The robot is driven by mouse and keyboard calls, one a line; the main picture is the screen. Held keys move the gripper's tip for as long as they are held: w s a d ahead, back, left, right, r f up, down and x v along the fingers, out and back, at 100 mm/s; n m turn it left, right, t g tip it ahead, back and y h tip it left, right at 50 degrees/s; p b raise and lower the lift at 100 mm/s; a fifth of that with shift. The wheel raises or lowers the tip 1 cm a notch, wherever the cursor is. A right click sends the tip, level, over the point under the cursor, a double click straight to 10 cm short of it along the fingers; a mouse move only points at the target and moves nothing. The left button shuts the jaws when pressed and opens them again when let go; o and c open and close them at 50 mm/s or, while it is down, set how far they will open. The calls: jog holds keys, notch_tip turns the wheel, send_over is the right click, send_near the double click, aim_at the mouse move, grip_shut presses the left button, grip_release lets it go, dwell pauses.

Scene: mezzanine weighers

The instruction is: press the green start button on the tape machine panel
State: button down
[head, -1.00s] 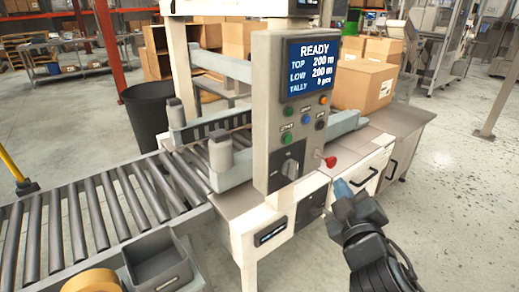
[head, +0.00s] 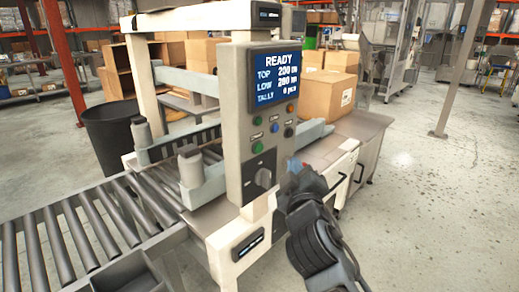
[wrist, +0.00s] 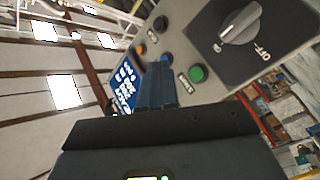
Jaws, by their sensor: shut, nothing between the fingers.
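The tape machine's grey control panel (head: 240,150) stands upright in the head view. Its green start button (head: 257,147) is on the lower left, above a rotary switch (head: 263,177). In the wrist view the green button (wrist: 197,73) shows clearly, just right of my fingertips, with a label beside it. My gripper (head: 292,163) is shut and empty, with blue fingertips, at the lower right of the panel in the head view. I see no contact with the button.
Blue (wrist: 167,57), orange (wrist: 141,49) and black (wrist: 160,23) buttons sit close to the green one. The screen (head: 278,78) reads READY. A roller conveyor (head: 80,235) runs left. A carton (head: 326,95) stands behind the panel.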

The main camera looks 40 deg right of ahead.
jog(key=w+b, duration=0.1)
jog(key=w, duration=0.6)
jog(key=shift+w+a, duration=0.15)
jog(key=shift+w, duration=0.05)
jog(key=shift+w, duration=0.1)
dwell(1.8)
jog(key=shift+w, duration=0.3)
jog(key=shift+w+b, duration=0.35)
jog(key=shift+w, duration=0.05)
dwell(0.8)
jog(key=shift+s, duration=0.85)
jog(key=shift+s+p, duration=0.45)
jog(key=shift+s, duration=2.05)
